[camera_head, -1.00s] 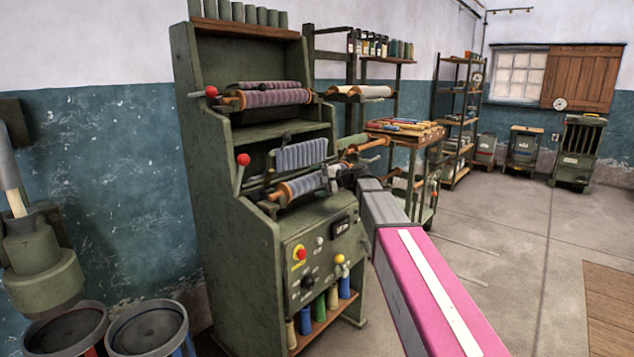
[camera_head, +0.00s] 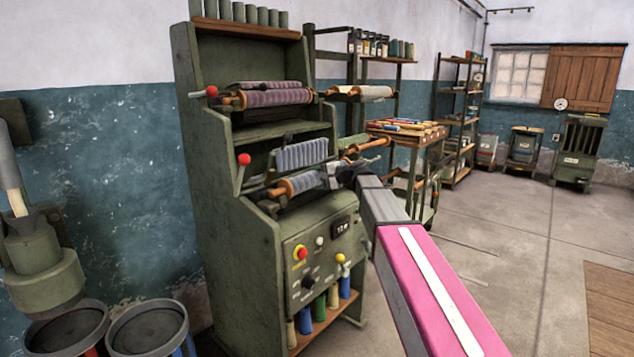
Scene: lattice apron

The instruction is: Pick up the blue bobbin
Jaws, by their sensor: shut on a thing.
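A pale blue bobbin (camera_head: 303,184) with an orange-brown end lies roughly level at the lower work opening of the green machine. My gripper (camera_head: 331,178) is at its right end, with its small grey fingers shut on it. The fingers are small in this view and the exact contact is partly hidden. Above and behind it, a ribbed blue-grey roll (camera_head: 301,154) sits on the machine. Blue bobbins also stand upright in the machine's bottom shelf (camera_head: 304,322), away from my gripper.
The green machine (camera_head: 225,200) has red-knobbed levers (camera_head: 243,159) left of the bobbin. A wooden cart (camera_head: 408,135) with rolls stands behind my arm. Two round bins (camera_head: 150,330) stand at lower left. The floor (camera_head: 530,230) to the right is mostly clear.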

